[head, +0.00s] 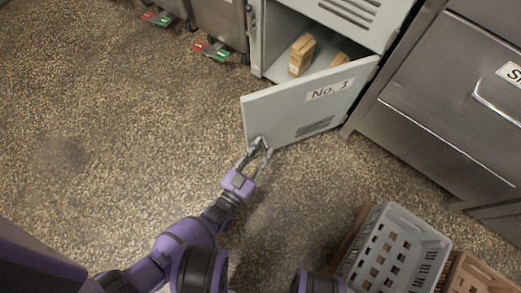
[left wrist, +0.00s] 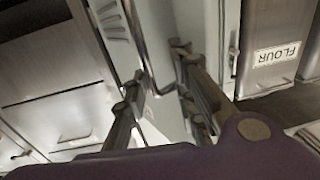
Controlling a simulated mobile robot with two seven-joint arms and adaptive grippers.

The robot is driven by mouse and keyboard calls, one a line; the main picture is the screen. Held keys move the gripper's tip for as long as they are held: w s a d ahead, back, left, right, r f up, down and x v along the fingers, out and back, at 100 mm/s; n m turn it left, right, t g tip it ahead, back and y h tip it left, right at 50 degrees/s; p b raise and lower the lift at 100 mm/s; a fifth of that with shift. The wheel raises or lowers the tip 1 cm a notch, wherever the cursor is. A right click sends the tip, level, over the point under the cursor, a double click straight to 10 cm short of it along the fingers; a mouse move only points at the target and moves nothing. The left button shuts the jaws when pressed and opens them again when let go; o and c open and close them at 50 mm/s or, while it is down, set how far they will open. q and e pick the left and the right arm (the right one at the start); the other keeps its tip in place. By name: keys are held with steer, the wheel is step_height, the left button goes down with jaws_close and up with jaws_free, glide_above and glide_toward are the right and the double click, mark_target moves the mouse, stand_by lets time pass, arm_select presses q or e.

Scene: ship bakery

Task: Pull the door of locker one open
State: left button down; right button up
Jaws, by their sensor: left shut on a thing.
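The door of locker one (head: 310,102), pale grey with a "No. 1" label and vent slots, stands swung well open from the locker (head: 283,62). Its hinge side is at the right. My left gripper (head: 258,146) is shut on the door's handle near its free edge. In the left wrist view the fingers (left wrist: 160,85) sit on both sides of the bar-like handle (left wrist: 148,45). Inside the locker are a brown package (head: 302,55) and part of another one, mostly hidden by the door. My right gripper is not in view.
A grey perforated crate (head: 400,245) and a brown crate (head: 478,275) stand at the lower right. Steel drawers (head: 450,110) are to the right of the locker. Wheeled bins (head: 218,25) stand at the upper left. The speckled floor (head: 100,120) at the left is clear.

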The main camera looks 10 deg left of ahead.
arm_select(q)
steer(key=d, duration=0.2)
steer(key=shift+w+d+r+h, duration=0.2)
steer(key=shift+d+r+h, duration=0.1)
steer(key=shift+d, duration=0.1)
steer(key=c, duration=1.9)
jaws_free()
steer(key=o, duration=0.6)
steer(key=shift+d+f, duration=0.1)
steer(key=shift+d, duration=0.1)
steer(key=shift+c, duration=0.2)
steer(key=v, duration=1.1)
steer(key=shift+s+a, duration=0.1)
steer(key=shift+a, duration=0.25)
steer(key=c, duration=0.5)
steer(key=shift+s+a, duration=0.35)
steer(key=shift+s, duration=0.1)
